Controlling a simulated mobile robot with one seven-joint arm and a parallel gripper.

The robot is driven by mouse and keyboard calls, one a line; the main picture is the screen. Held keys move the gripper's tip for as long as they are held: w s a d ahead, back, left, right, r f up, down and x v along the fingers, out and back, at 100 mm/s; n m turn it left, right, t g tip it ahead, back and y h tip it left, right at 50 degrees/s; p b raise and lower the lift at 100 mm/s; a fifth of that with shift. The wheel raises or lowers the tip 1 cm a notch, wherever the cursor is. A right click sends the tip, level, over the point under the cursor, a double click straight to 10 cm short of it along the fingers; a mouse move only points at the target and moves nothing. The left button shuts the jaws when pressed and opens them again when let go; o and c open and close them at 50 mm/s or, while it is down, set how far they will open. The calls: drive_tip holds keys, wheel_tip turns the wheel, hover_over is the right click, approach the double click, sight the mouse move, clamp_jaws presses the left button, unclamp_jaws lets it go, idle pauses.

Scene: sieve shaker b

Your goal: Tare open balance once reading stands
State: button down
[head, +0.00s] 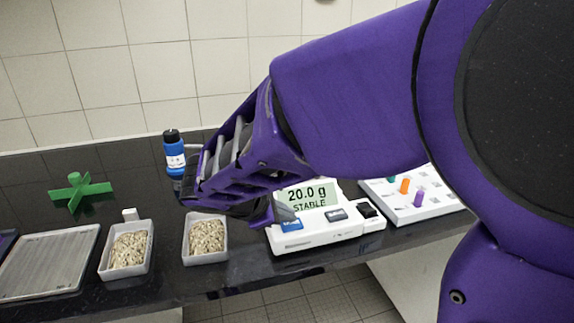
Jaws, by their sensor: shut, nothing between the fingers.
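The white balance (318,238) stands on the dark bench right of centre. Its display (309,197) reads "20.0 g" and "STABLE". A blue button (292,226) is at the left of its front panel and a dark grey button (336,215) at the right; their labels are too small to read. The balance's pan is hidden behind my purple arm. My gripper (283,213) is shut and empty, with its tip right at the blue button in the picture. I cannot tell whether it touches the button.
Two white trays of pale grains (150,262) (186,252) stand left of the balance. A blue bottle (174,158) stands behind. A white board with coloured pegs (435,208) is at right.

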sight(287, 225)
drive_tip(key=shift+f, duration=0.35)
drive_tip(key=shift+r, duration=0.2)
idle(0.4)
drive_tip(key=shift+r+p, duration=0.75)
wheel_tip(287, 225, up, 5)
drive_tip(key=p, duration=0.4)
idle(0.4)
